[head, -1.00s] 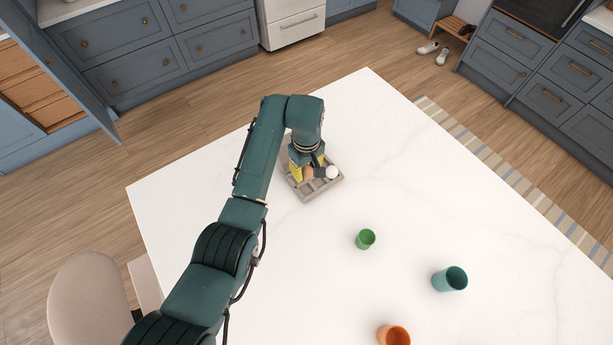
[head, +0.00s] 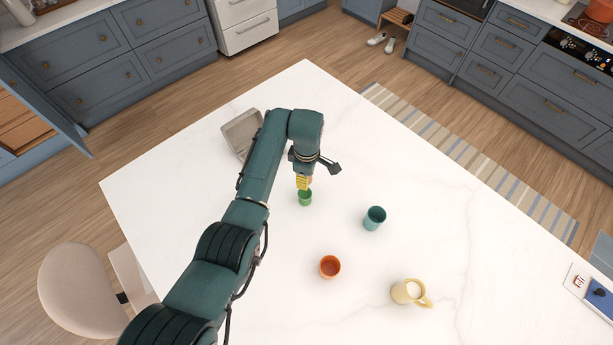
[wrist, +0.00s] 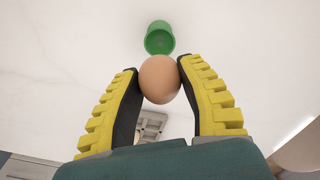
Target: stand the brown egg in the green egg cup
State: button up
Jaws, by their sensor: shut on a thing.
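The brown egg (wrist: 159,80) is held between the two yellow-and-black fingers of my gripper (wrist: 159,84) in the wrist view. In the head view my gripper (head: 304,184) hangs just above and behind the green egg cup (head: 305,198), and the egg is hard to make out there. The green egg cup also shows in the wrist view (wrist: 159,37), just beyond the egg, with its open mouth visible. The egg looks apart from the cup; the exact height gap cannot be told.
A grey egg tray (head: 241,131) lies at the back left, partly behind my arm. A teal cup (head: 375,218), an orange cup (head: 330,267) and a yellow jug (head: 408,291) stand on the white table (head: 470,225).

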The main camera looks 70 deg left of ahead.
jog(key=shift+s+a+f, duration=0.15)
jog(key=shift+a, duration=0.05)
jog(key=b, duration=0.6)
send_over(305, 197)
notch_tip(305, 197, down, 6)
jog(key=shift+a, duration=0.1)
jog(key=shift+f+b, duration=1.2)
jog(key=shift+f, duration=0.45)
jog(key=shift+f, duration=0.1)
jog(key=o, duration=1.1)
jog(key=shift+o, duration=0.3)
notch_tip(305, 197, up, 12)
jog(key=shift+r, duration=0.1)
